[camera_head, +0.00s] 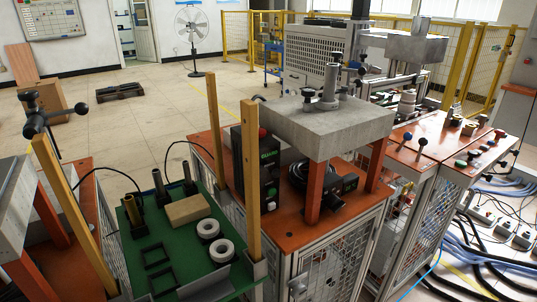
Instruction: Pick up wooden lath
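Three long, pale yellow wooden laths stand around the green-topped bench. The left wooden lath (72,212) is tilted, with its top near a dark handled fitting. The front right wooden lath (252,185) stands almost upright at the bench's front right corner. The back wooden lath (213,130) stands upright behind it, its lower part beside a black box. Neither of my grippers shows in the head view, and nothing is seen touching the laths.
The green bench top (178,258) carries a wooden block (187,210), two white rings (208,228) and black square frames. An orange-topped machine (290,222) with a grey slab (320,122) stands right of it. Cables (470,250) lie on the floor at right. Open tiled floor (150,130) lies behind.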

